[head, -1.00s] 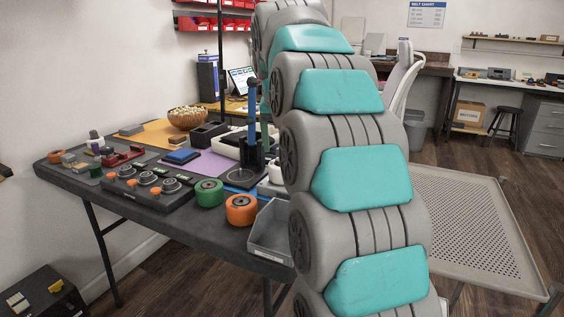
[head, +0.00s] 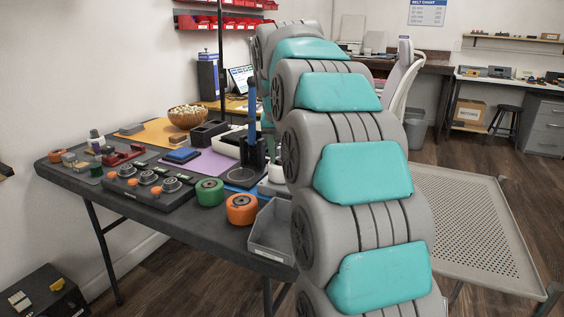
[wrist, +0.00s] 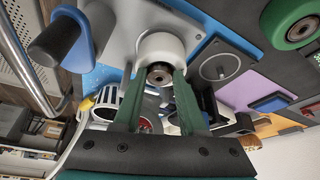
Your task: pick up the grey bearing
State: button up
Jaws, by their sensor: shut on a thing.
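In the wrist view my gripper (wrist: 159,76) has its two green fingertips close on either side of a small grey bearing (wrist: 160,75) with a reddish-brown centre. The gripper looks shut on it. The bearing lies right at the face of a white wheel (wrist: 160,48); I cannot tell whether it is inside the hub or just in front of it. In the head view the white wheel (head: 275,173) shows only in part, beside my arm.
A press with a blue handle (head: 252,120) stands close to the white wheel. The green wheel (head: 209,192), orange wheel (head: 241,209) and grey bin (head: 271,237) line the table's front edge. A dark tray (head: 148,196) holds several bearings and orange parts.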

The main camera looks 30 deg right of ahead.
aim_at(282, 157)
jog(key=shift+f, duration=0.15)
grip_shut()
jog(key=shift+r, duration=1.8)
jog(key=s+a+b, duration=0.1)
jog(key=s+a, duration=0.1)
jog(key=s, duration=0.5)
jog(key=s+a+r+b, duration=0.1)
jog(key=s+a, duration=0.1)
jog(key=s, duration=0.6)
jog(key=shift+s+a+r+b, duration=0.2)
jog(key=shift+a+r+b, duration=0.05)
jog(key=shift+r+b, duration=0.05)
